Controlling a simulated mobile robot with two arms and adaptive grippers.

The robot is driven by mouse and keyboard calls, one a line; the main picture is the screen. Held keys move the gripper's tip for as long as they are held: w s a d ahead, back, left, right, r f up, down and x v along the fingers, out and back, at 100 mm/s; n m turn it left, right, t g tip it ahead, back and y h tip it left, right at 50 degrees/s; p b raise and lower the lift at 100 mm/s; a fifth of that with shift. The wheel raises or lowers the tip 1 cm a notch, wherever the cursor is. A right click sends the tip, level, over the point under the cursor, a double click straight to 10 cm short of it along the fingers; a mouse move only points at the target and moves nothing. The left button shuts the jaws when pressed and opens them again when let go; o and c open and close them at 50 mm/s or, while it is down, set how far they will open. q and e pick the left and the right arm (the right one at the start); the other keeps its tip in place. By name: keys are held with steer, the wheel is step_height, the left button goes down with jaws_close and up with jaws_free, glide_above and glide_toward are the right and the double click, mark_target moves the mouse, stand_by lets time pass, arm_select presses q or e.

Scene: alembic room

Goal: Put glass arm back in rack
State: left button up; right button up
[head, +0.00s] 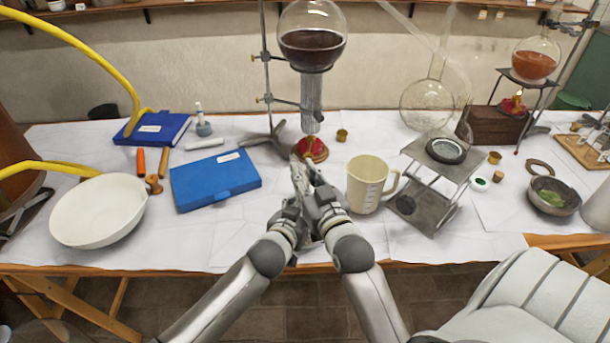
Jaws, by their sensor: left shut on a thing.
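My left gripper (298,208) and my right gripper (318,182) are close together at the table's front middle, fingers pointing away from me. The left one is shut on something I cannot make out. The right one's fingers overlap it, so I cannot tell whether they are open. Thin clear glass tubing (408,25) slants above a clear round flask (427,105) at the back right. I cannot tell whether it is the glass arm. A small wooden rack (585,150) stands at the far right. I cannot tell whether it is the task's rack.
A stand-held flask of dark liquid (312,45) is behind my grippers. A cream jug (367,183) and metal stand (432,180) are close on the right. A blue case (215,180) and white bowl (98,212) are left. Bare cloth lies in front of the blue case.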

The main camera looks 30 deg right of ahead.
arm_select(q)
steer(key=shift+s+a+f, duration=0.1)
steer(key=shift+a+f, duration=0.1)
steer(key=shift+f, duration=0.4)
arm_select(e)
steer(key=shift+a+r, duration=0.1)
jaws_close()
steer(key=shift+r, duration=0.1)
arm_select(q)
steer(key=shift+a+f, duration=0.1)
arm_select(e)
steer(key=shift+r, duration=3.15)
arm_select(q)
steer(key=o, duration=1)
steer(key=shift+c, duration=0.2)
steer(key=shift+r, duration=0.25)
arm_select(e)
steer(key=shift+w+f, duration=0.1)
